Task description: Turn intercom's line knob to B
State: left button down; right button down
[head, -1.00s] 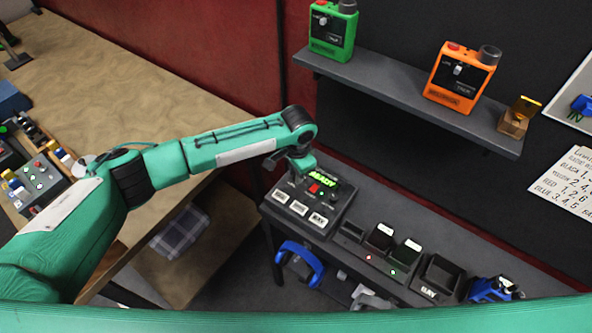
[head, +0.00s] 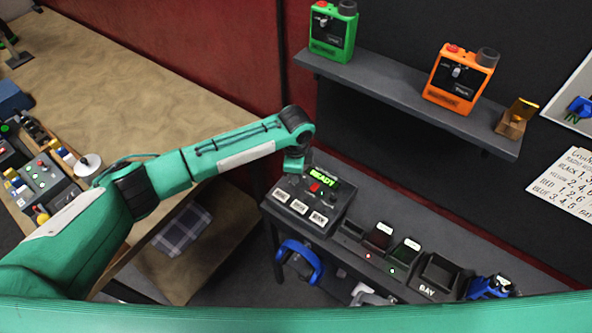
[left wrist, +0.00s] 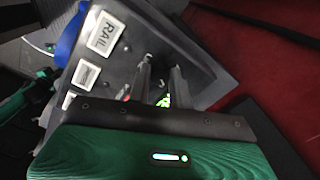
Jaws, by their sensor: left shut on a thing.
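The intercom looks to be the dark console (head: 322,222) on the low bench, with a lit green READY display (head: 323,178), a red button (head: 315,188) and a row of white labelled keys (head: 299,208). It fills much of the left wrist view, where a RAIL key (left wrist: 106,34) shows. My left gripper (left wrist: 162,70) points down at the console's top, its fingers shut on a small part that I take to be the line knob. My right gripper is not in view.
A green box (head: 332,32) and an orange box (head: 459,80) stand on the wall shelf (head: 400,92) above. Dark bins (head: 437,276) sit right of the console. A blue headset-like thing (head: 303,258) hangs below. A wooden table (head: 130,75) is at left.

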pick_arm(q)
jog(key=shift+w+r, duration=0.1)
jog(key=shift+r, duration=0.05)
dwell(0.3)
jog(key=c, duration=1.3)
grip_release()
jog(key=shift+o, duration=0.2)
jog(key=shift+r, duration=0.25)
notch_tip(320, 180, up, 13)
jog(key=b, duration=0.4)
jog(key=shift+s, duration=0.3)
